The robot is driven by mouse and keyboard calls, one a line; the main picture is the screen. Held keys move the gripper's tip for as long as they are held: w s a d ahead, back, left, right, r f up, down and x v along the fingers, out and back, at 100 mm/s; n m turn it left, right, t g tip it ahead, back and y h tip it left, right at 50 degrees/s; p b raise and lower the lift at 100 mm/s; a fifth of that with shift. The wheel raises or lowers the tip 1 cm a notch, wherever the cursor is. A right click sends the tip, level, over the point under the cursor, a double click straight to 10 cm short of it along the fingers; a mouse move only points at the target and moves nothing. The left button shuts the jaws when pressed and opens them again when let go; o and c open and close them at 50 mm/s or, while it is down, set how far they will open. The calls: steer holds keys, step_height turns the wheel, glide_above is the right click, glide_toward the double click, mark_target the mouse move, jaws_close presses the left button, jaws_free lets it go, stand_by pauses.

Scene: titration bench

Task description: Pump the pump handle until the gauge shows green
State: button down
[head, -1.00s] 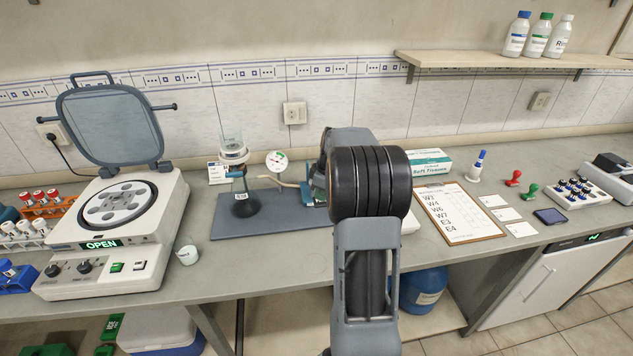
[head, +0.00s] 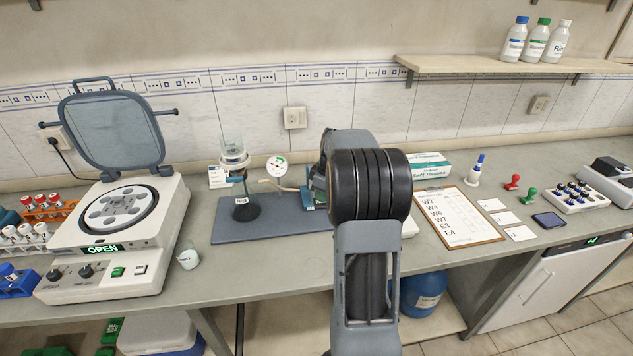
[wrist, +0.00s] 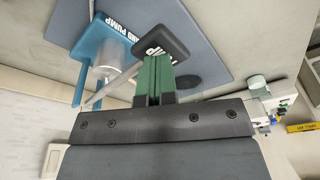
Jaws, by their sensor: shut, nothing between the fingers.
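The gauge (head: 277,166) is a small white round dial with green and red marks, standing behind the dark blue-grey mat. Its needle is too small to read surely. The hand pump is mostly hidden behind my arm in the head view; a bluish part (head: 308,196) shows left of the arm. In the wrist view the pump has a blue base (wrist: 92,52), a grey cylinder (wrist: 118,68) and a black labelled handle pad (wrist: 143,32). My gripper (wrist: 160,60) has its green fingers shut, empty, overlapping the pad's edge. I cannot tell whether they touch it.
A flask with a filter funnel (head: 246,208) stands on the mat (head: 270,229), left of the pump. A centrifuge with raised lid (head: 110,225) and a small beaker (head: 188,256) are further left. A clipboard (head: 465,230) and tissue box (head: 430,162) lie to the right.

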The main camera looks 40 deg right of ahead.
steer(key=shift+r+p, duration=2)
steer(key=shift+r, duration=1.15)
steer(key=shift+f, duration=0.15)
steer(key=shift+f+b, duration=3.15)
steer(key=shift+f, duration=0.85)
steer(key=shift+r+p, duration=3)
steer(key=shift+r, duration=1.2)
steer(key=shift+f, duration=0.15)
steer(key=shift+f+b, duration=3)
steer(key=shift+f, duration=0.85)
steer(key=shift+r+p, duration=2.85)
steer(key=shift+r, duration=1.1)
